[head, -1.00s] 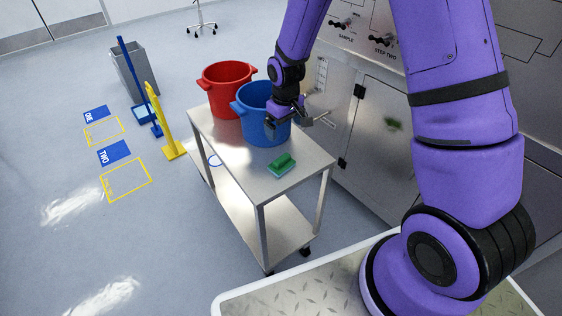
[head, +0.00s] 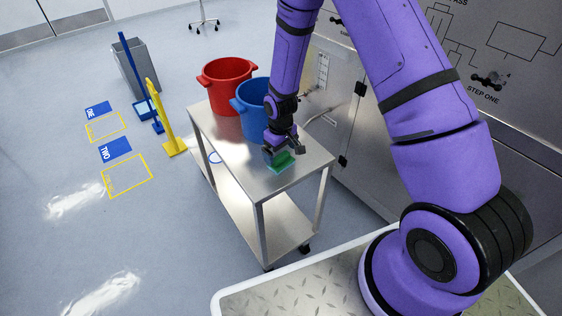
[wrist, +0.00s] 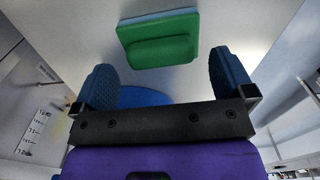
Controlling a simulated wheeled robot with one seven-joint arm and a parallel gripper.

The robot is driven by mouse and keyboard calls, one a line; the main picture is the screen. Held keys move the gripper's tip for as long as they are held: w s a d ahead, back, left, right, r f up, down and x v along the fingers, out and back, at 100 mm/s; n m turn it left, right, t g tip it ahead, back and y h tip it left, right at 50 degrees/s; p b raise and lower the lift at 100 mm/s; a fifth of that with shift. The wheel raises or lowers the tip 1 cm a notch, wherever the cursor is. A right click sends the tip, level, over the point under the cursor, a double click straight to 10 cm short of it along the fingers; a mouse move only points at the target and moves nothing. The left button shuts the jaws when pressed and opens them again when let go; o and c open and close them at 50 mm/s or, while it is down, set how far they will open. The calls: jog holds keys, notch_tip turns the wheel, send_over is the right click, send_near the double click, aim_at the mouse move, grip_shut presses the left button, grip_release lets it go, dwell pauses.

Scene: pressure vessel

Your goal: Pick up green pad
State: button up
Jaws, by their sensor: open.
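The green pad (head: 281,162) lies on the steel cart's top near its front end, partly hidden behind my gripper in the head view. In the wrist view the green pad (wrist: 158,40) shows a raised green grip on a flat base. It lies beyond the fingertips, roughly centred between them, with nothing touching it that I can see. My gripper (wrist: 168,75) is open and empty, its two dark blue fingers spread. In the head view my gripper (head: 284,153) hangs just above the pad.
A blue bucket (head: 253,112) and a red bucket (head: 225,85) stand on the cart (head: 240,172) behind the pad. The steel vessel panel (head: 375,130) rises right of the cart. A yellow floor sign (head: 155,118) and grey bin (head: 137,66) stand to the left.

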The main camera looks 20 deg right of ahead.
aim_at(280, 155)
jog(key=shift+f, duration=1.95)
jog(key=c, duration=0.6)
jog(key=shift+c, duration=0.2)
jog(key=shift+r, duration=0.1)
jog(key=shift+r, duration=0.5)
jog(key=shift+s+a+r, duration=0.1)
jog(key=shift+s+r, duration=0.1)
jog(key=shift+r, duration=0.45)
jog(key=shift+s+a+r, duration=0.1)
jog(key=shift+s+r, duration=0.05)
jog(key=shift+r, duration=0.45)
jog(key=s+a+r, duration=0.1)
jog(key=s+a, duration=0.2)
jog(key=s, duration=1.2)
jog(key=shift+r, duration=0.15)
